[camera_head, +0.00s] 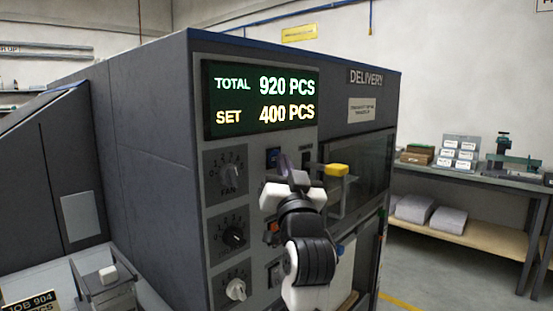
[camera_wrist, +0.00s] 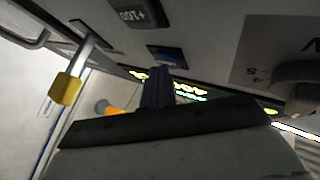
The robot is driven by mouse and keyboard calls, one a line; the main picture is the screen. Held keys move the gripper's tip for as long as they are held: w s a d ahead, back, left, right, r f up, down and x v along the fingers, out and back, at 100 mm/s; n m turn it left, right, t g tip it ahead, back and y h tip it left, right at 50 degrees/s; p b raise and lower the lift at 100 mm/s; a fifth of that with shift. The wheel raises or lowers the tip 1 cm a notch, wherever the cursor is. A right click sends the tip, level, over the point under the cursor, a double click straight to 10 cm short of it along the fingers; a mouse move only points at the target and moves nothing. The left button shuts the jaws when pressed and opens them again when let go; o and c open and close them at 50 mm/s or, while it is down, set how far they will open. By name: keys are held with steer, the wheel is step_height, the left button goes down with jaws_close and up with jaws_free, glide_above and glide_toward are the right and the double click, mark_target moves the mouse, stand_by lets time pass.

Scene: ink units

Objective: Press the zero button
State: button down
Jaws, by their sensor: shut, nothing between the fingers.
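A small blue button (camera_head: 273,156) sits under the counter display on the machine's front panel. It also shows in the wrist view (camera_wrist: 168,56); its label is not legible, so I cannot confirm that it is the zero button. A dark button (camera_head: 306,159) stands beside it and reads "+100" in the wrist view (camera_wrist: 138,14). My gripper (camera_head: 284,163) is shut and empty in front of the panel, by the blue button. In the wrist view its dark fingers (camera_wrist: 157,88) point toward the blue button's edge; I cannot tell whether they touch it.
The display (camera_head: 262,98) reads TOTAL 920 PCS and SET 400 PCS. Several knobs, including the FAN knob (camera_head: 229,171), line the panel's left. A yellow-ended handle (camera_head: 337,170) sticks out right of my gripper. A workbench (camera_head: 480,180) stands at right.

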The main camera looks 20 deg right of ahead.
steer(key=shift+w+a, duration=0.1)
steer(key=shift+w, duration=0.1)
stand_by(0.5)
steer(key=shift+s+d, duration=0.4)
steer(key=shift+s, duration=0.4)
steer(key=s, duration=0.1)
steer(key=s+d, duration=0.1)
steer(key=s, duration=0.1)
steer(key=s+d, duration=0.1)
steer(key=shift+s+d, duration=0.2)
steer(key=shift+d, duration=0.05)
stand_by(0.6)
